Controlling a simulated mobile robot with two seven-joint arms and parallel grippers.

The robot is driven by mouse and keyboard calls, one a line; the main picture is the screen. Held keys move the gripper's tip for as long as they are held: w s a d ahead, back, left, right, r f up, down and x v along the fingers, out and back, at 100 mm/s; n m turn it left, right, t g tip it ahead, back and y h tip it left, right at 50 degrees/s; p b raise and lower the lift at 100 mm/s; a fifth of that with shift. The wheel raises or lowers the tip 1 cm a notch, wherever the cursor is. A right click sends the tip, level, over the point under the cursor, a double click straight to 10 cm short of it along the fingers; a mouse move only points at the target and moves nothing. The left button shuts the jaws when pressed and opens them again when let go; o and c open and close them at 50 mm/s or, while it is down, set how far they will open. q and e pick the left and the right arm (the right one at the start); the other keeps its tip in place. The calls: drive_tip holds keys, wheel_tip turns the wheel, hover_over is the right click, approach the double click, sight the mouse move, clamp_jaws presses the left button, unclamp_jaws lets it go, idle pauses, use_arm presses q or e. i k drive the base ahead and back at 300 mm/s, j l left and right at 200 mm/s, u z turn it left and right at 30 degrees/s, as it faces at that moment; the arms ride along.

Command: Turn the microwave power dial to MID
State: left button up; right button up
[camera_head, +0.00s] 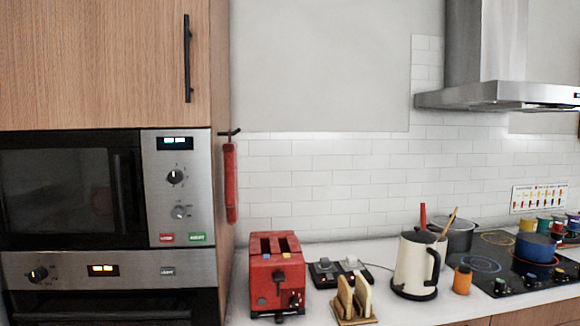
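The microwave (72,190) is built into the wood cabinet at the left, with its dark door shut. Its steel control panel carries a lit display (175,143), a black dial (175,177) below it and a silver dial (181,211) lower down. A red button and a green button sit at the panel's bottom. The dial markings are too small to read, so I cannot tell which dial is for power or its setting. Neither of my grippers is in view.
An oven (110,285) with its own black dial is below the microwave. A red toaster (277,275), toast rack (354,300), cream kettle (413,262) and cooktop (490,262) occupy the counter to the right.

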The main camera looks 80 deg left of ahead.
sight(178, 212)
drive_tip(key=u, duration=3.25)
drive_tip(key=i+l+u, duration=0.15)
drive_tip(key=u, duration=0.2)
drive_tip(key=i+l+u, duration=0.3)
